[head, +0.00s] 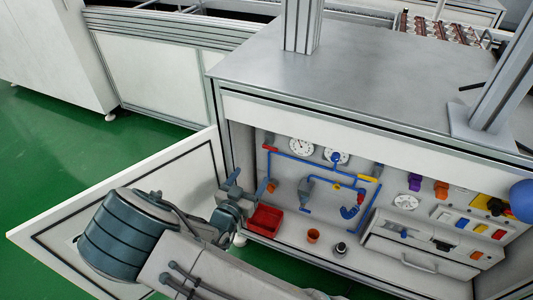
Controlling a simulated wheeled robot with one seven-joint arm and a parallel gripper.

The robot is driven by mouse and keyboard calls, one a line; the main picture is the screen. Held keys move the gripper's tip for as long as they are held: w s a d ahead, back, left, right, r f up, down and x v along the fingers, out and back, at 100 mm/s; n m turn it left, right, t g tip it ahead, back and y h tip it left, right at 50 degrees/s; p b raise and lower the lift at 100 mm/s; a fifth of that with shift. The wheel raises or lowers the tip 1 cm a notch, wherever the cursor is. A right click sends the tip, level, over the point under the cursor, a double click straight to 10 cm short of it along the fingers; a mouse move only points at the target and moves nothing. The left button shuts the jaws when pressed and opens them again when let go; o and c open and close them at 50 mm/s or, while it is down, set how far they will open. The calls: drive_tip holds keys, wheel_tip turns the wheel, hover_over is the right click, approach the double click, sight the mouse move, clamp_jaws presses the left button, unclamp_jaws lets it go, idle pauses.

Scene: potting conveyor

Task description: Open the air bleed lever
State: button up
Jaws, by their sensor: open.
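My gripper (242,194) is open at the left side of the open cabinet, in front of its lower left interior. No object shows between its fingers. Blue piping (300,159) runs along the cabinet's back panel, with small coloured handles on it. A red handle (270,149) is at the upper left, a yellow handle (367,178) at the right, and an orange piece (271,186) just right of my gripper. I cannot tell which of these is the air bleed lever. My gripper appears apart from the red and yellow handles.
The cabinet door (130,200) stands open to the left, behind my arm. A red bin (265,221), an orange pot (313,236) and a dark round part (341,249) stand on the cabinet floor. A drawer unit (405,262) and coloured switches (462,223) fill the right side.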

sight(269, 147)
drive_tip(key=b+x, duration=0.2)
drive_tip(key=x, duration=1.1)
drive_tip(key=shift+w+b, duration=0.1)
drive_tip(key=shift+b, duration=0.25)
drive_tip(key=c, duration=1)
